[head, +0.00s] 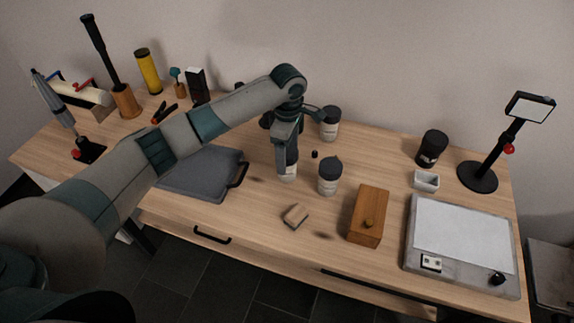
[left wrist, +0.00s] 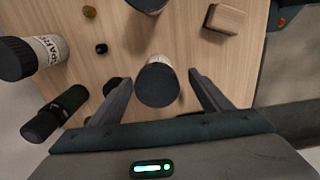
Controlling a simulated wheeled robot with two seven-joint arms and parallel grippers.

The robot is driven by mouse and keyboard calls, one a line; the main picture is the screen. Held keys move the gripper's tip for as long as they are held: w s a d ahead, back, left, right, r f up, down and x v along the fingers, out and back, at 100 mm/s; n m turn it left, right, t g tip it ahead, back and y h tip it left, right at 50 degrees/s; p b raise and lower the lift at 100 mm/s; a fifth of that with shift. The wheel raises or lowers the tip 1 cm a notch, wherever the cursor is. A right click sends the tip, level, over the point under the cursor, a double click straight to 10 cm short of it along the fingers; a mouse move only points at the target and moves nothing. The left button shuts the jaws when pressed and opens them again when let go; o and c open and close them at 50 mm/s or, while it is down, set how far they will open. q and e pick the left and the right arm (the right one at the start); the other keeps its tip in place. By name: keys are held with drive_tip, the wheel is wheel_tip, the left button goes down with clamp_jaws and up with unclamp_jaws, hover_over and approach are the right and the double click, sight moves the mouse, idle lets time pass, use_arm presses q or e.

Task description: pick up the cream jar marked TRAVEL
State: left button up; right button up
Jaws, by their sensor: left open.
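Several jars with white bodies and dark lids stand on the table. One jar (head: 288,173) is directly below my left gripper (head: 286,150). In the left wrist view this jar (left wrist: 157,84) stands between the two open fingers, apart from both, and its label is not readable. A second jar (head: 329,178) stands to its right and shows at the top edge of the left wrist view (left wrist: 147,3). A third jar (head: 330,124) is farther back; in the left wrist view (left wrist: 50,50) its partial lettering is sideways. I cannot read TRAVEL on any jar. My right gripper is out of view.
A grey tray-like board (head: 205,173) lies left of the jars. A small block (head: 295,215) and a wooden box (head: 368,215) are in front. A small black object (head: 314,154) lies between the jars. A black jar (head: 432,147) stands at the right.

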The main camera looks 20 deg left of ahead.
use_arm(q)
drive_tip(key=shift+f, duration=0.75)
drive_tip(key=shift+f, duration=0.3)
drive_tip(key=shift+w+a+f+p, duration=0.1)
drive_tip(key=shift+f+p, duration=0.4)
drive_tip(key=shift+f, duration=0.65)
drive_tip(key=shift+w+a+f+p, duration=0.1)
drive_tip(key=shift+f+p, duration=0.35)
drive_tip(key=shift+f, duration=0.7)
drive_tip(key=shift+c, duration=0.3)
drive_tip(key=c, duration=1.1)
